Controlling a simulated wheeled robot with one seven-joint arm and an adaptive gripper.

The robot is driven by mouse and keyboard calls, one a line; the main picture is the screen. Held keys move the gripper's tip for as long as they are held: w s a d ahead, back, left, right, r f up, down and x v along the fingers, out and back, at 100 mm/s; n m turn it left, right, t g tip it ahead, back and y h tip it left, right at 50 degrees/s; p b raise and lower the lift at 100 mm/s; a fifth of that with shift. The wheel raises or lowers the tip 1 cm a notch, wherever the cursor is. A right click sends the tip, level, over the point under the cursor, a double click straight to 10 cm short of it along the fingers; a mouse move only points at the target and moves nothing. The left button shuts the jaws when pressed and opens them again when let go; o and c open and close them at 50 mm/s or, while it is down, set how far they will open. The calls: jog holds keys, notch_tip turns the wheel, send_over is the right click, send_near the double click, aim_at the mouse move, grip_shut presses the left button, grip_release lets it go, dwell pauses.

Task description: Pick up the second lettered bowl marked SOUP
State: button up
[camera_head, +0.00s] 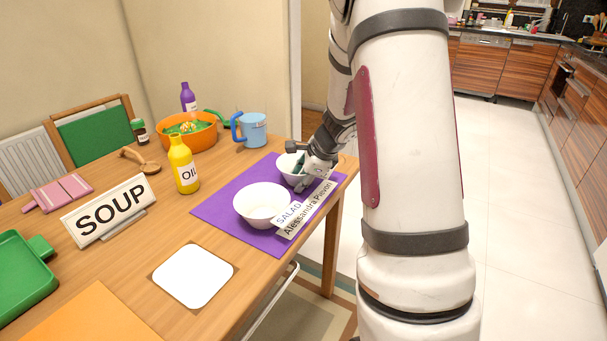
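Two plain white bowls stand on a purple mat (222,207) at the table's right end. The nearer bowl (262,216) is clear of my arm and looks empty. The farther bowl (285,167) is partly covered by my gripper (302,172), which reaches down at its right side with a dark finger at or inside the rim. I cannot tell whether the fingers close on the rim. I see no lettering on either bowl. A white sign reading SOUP (112,212) stands on the left of the table. A label reading SALAD (306,212) lies by the nearer bowl.
A yellow OIL bottle (183,166), blue mug (251,130), orange pot (186,139) and purple bottle (188,97) stand behind. A white square plate (193,276) lies in front, a green tray (18,275) at left. The table's right edge is close to the bowls.

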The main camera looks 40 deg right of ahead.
grip_shut()
jog(key=shift+r, duration=0.15)
